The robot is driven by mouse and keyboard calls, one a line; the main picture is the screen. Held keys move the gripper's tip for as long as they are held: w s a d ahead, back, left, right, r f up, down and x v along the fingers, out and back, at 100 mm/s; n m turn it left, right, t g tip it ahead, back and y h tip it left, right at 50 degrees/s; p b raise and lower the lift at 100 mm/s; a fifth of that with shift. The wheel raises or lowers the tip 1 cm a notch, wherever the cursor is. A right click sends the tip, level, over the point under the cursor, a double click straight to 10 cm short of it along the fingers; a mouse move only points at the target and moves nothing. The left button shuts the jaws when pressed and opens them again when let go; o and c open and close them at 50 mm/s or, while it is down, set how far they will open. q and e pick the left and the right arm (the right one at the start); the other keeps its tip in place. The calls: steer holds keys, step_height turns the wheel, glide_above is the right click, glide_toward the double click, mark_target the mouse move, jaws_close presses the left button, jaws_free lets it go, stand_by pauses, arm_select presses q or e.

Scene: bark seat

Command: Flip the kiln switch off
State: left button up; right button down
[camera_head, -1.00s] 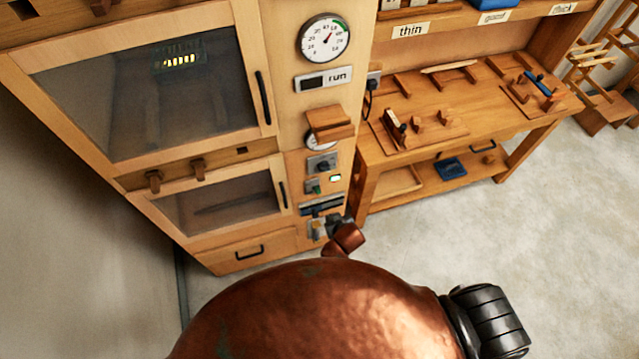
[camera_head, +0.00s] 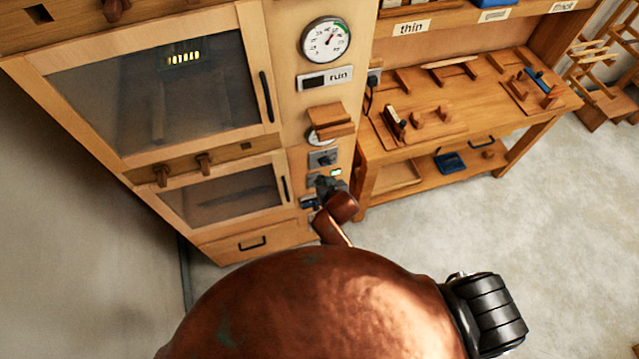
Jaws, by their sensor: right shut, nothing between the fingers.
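The kiln (camera_head: 262,130) is a tall wooden cabinet with two dark windows at the left. Its narrow control panel holds a round gauge (camera_head: 326,40), a "run" sign (camera_head: 338,75), a grey plate with a dark knob (camera_head: 322,158) and a small lit green lamp (camera_head: 336,171). A small switch plate (camera_head: 312,181) sits left of and just below the lamp, partly hidden by my gripper. My right gripper (camera_head: 324,187) is dark, shut and empty, right at this plate. I cannot tell whether it touches. My left gripper is not in view.
A wooden block (camera_head: 330,121) juts from the panel above the knob and partly covers a second dial. A workbench (camera_head: 440,132) with wooden tools stands to the right. The pale floor (camera_head: 500,215) in front is clear.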

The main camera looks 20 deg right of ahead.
steer(key=x, duration=0.7)
steer(key=shift+w, duration=0.1)
steer(key=shift+s+f, duration=0.4)
steer(key=shift+f, duration=0.2)
steer(key=shift+s+f, duration=0.35)
steer(key=shift+f, duration=0.25)
steer(key=shift+s+f, duration=0.3)
steer(key=shift+f, duration=0.25)
